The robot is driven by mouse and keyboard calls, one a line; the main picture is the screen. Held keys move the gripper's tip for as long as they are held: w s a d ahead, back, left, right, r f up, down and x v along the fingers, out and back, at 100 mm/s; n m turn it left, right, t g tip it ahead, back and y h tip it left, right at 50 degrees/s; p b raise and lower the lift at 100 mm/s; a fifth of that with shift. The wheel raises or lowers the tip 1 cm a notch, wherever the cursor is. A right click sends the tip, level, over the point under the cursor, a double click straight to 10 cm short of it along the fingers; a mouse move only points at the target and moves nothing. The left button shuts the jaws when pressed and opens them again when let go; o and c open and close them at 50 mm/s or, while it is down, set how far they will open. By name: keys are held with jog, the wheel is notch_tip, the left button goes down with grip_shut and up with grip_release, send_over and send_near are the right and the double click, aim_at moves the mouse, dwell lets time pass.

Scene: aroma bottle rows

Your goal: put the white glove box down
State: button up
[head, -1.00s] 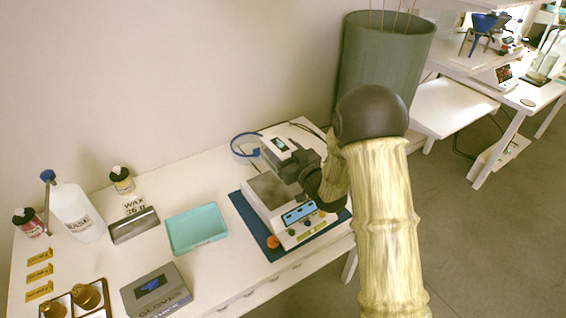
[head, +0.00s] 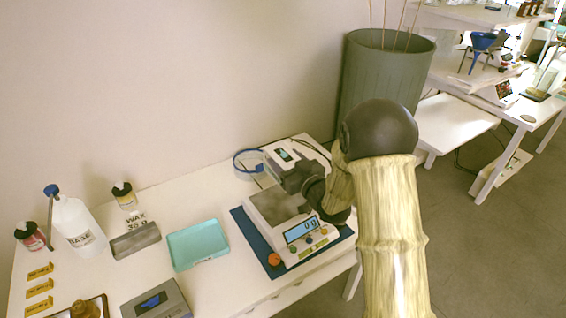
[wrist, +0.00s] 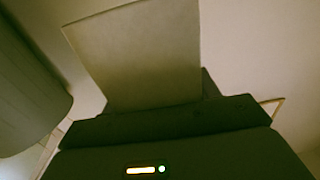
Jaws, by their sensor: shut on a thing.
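The white glove box (head: 279,153), with a dark opening and a teal patch on its top, is beyond the scale near the wall side of the white table. My gripper (head: 297,171) is shut on it from the right. I cannot tell whether its underside touches the table; the scale and my gripper hide its lower part. In the wrist view the box (wrist: 135,55) is a large pale face rising beyond my dark gripper (wrist: 170,122); the fingertips are not clear there.
The scale (head: 275,206), its display showing 0 g, stands on a blue mat (head: 246,222) just in front. A blue tape ring (head: 236,164) lies left of the box. A green bin (head: 385,75) stands behind.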

jog(key=shift+w+d+r+p, duration=0.2)
jog(key=shift+d+r+p, duration=0.2)
jog(key=shift+p, duration=0.3)
jog(key=s+d+m+t+h+p, duration=0.1)
jog(key=s+d+m+h+p, duration=0.1)
jog(key=d+h+p, duration=0.3)
jog(key=s+d+m+t+h+p, duration=0.2)
jog(key=d+m+h+p, duration=0.3)
jog(key=d+p, duration=0.6)
jog(key=p, duration=0.8)
jog(key=shift+s+d+f, duration=0.3)
jog(key=shift+s+d, duration=0.1)
